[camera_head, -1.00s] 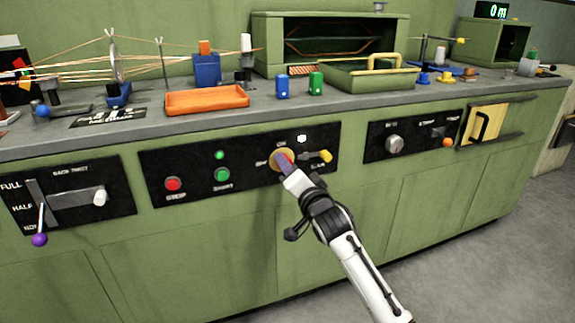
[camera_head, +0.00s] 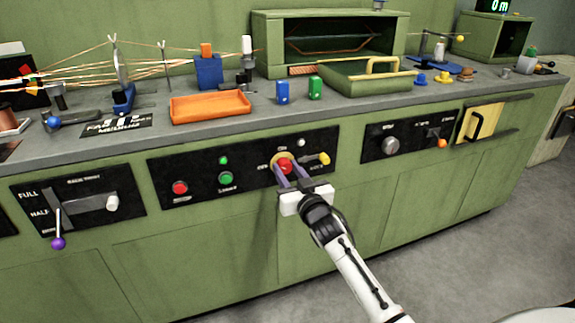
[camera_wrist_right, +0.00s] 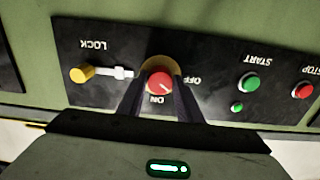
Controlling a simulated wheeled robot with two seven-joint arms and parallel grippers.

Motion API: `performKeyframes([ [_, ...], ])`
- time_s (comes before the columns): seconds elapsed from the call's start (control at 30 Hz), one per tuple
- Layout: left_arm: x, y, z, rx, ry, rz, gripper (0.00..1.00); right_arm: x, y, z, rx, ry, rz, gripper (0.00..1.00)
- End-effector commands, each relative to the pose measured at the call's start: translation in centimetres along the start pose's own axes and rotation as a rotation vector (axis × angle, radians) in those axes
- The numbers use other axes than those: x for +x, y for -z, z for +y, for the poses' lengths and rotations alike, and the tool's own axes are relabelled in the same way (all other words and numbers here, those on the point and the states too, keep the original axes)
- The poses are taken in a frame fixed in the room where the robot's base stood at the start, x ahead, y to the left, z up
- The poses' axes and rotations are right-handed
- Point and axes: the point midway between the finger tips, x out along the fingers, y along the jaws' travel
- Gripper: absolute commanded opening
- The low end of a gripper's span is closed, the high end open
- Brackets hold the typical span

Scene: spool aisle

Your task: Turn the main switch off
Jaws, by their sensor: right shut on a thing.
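The main switch is a red knob (camera_head: 285,164) on a yellow ring in the black panel (camera_head: 215,180), with ON above it and OFF to its left. In the right wrist view the knob (camera_wrist_right: 159,82) appears upside down, with a small white mark on its face towards the lower right, roughly between ON and OFF. My right gripper (camera_head: 287,173) has one finger on each side of the knob and is shut on it. The fingers also show in the wrist view (camera_wrist_right: 159,95). My left gripper is not in view.
A yellow-tipped lock slider (camera_head: 322,159) sits just right of the switch. A green start button (camera_head: 225,178) and a red stop button (camera_head: 180,188) are to the left. The counter above holds an orange tray (camera_head: 210,107) and blue and green blocks. Floor in front is clear.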

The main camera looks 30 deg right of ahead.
Motion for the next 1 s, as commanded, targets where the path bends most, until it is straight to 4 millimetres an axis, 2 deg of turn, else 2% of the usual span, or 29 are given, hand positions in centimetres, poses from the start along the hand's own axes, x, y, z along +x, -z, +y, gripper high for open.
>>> performKeyframes([
  [0.5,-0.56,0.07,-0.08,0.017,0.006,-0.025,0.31,-0.01,0.04,-0.05,-0.444,0.001,0.000,0.10],
  [0.7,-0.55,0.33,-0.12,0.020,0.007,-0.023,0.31,-0.01,-0.02,-0.05,-0.551,0.001,-0.001,0.10],
  [1.0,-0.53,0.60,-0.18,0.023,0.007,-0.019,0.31,0.00,-0.05,-0.05,-0.622,0.000,-0.001,0.10],
])
